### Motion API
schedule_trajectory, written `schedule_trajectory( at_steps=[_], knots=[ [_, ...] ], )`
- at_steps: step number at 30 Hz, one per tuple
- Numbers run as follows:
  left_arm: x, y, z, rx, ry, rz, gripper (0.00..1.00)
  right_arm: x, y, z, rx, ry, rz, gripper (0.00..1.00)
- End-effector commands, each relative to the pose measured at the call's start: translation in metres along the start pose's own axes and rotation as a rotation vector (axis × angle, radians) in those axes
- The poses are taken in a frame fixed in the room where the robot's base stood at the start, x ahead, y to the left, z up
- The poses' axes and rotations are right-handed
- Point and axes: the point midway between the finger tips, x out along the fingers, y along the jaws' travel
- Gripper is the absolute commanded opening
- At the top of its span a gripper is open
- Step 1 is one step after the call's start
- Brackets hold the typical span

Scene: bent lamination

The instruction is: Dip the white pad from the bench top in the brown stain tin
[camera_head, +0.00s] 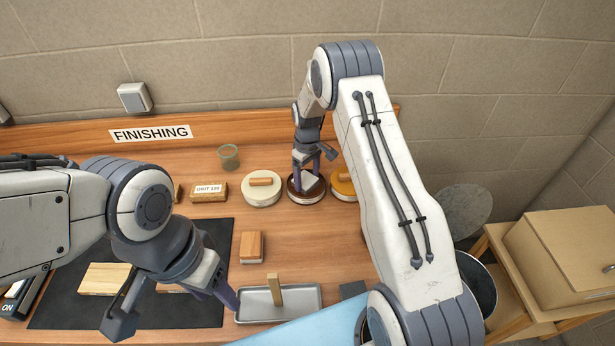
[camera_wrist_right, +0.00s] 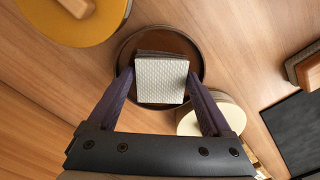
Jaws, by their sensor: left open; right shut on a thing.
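The white pad (camera_wrist_right: 161,82) has a textured white face with a darker layer behind it. My right gripper (camera_head: 314,160) is shut on it, and its fingers (camera_wrist_right: 160,88) flank the pad in the right wrist view. The brown stain tin (camera_head: 292,190) is a round, open tin with dark contents near the back of the bench. The pad (camera_head: 308,181) is over the tin's opening, and the tin (camera_wrist_right: 188,45) lies behind it in the wrist view. I cannot tell whether the pad touches the stain. My left gripper (camera_head: 176,312) is open and empty above the dark mat.
A cream tin (camera_head: 261,194) and a yellow tin (camera_head: 340,186), each with a wooden piece on top, flank the brown tin. A wood-topped block (camera_head: 251,247), grey tray (camera_head: 300,299), dark mat (camera_head: 60,312), grit block (camera_head: 209,192) and green cup (camera_head: 229,157) are also on the bench.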

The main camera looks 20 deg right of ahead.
Motion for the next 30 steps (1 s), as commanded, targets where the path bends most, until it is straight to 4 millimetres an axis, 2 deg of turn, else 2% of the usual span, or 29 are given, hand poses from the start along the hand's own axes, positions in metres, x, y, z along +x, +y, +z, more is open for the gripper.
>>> schedule_trajectory(
  at_steps=[11,30],
  knots=[
    [-0.001,0.0,0.0,0.0,0.0,0.0,0.54,-0.002,0.0,0.0,0.0,0.0,0.0,0.39],
    [-0.019,0.001,-0.001,0.0,0.0,0.0,0.54,-0.031,0.0,0.0,0.0,0.0,0.0,0.39]
  ],
)
